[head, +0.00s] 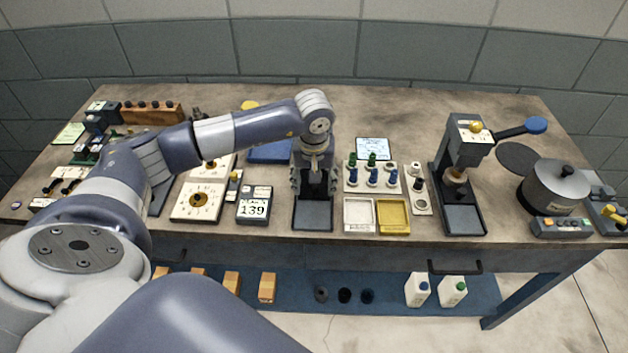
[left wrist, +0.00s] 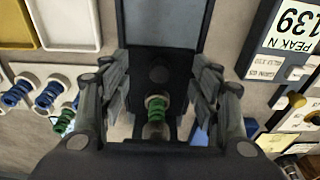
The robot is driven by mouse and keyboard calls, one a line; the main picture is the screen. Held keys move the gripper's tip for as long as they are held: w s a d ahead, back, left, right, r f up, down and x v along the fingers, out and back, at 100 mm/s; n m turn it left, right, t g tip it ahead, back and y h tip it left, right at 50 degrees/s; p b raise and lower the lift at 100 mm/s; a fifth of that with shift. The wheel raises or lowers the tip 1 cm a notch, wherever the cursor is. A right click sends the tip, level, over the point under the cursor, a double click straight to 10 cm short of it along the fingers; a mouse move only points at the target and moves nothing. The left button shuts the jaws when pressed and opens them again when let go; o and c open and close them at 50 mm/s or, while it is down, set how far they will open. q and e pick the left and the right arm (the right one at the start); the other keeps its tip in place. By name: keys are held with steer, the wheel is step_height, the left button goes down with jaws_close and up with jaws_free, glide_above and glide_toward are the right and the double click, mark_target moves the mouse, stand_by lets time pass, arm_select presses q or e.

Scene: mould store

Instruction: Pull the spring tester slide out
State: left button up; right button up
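The spring tester stands near the table's front edge, its grey base plate (head: 312,215) toward me. My left gripper (head: 314,184) is over it, pointing down, with fingers spread to either side of its dark middle part. The left wrist view shows the open left gripper (left wrist: 160,95) with a dark block (left wrist: 158,73) between its fingers; I cannot tell whether they touch it. A green spring (left wrist: 153,112) stands on the tester between the fingers. Which part is the slide is hard to make out. My right gripper is not in view.
A readout (head: 254,207) showing 139 stands left of the tester. A white tray (head: 359,229), a yellow tray (head: 393,229) and a rack with green and blue springs (head: 372,176) are close on the right. A lever press (head: 464,150) stands farther right.

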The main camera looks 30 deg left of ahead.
arm_select(q)
steer(key=c, duration=1)
steer(key=shift+s, duration=0.1)
steer(key=shift+s+d, duration=0.55)
steer(key=shift+s, duration=0.3)
steer(key=shift+s+d, duration=0.5)
steer(key=shift+s, duration=0.3)
steer(key=shift+s+d, duration=0.1)
steer(key=shift+s, duration=0.05)
steer(key=shift+s+d, duration=0.45)
steer(key=shift+s, duration=0.25)
steer(key=shift+s+d, duration=0.5)
steer(key=shift+s, duration=0.35)
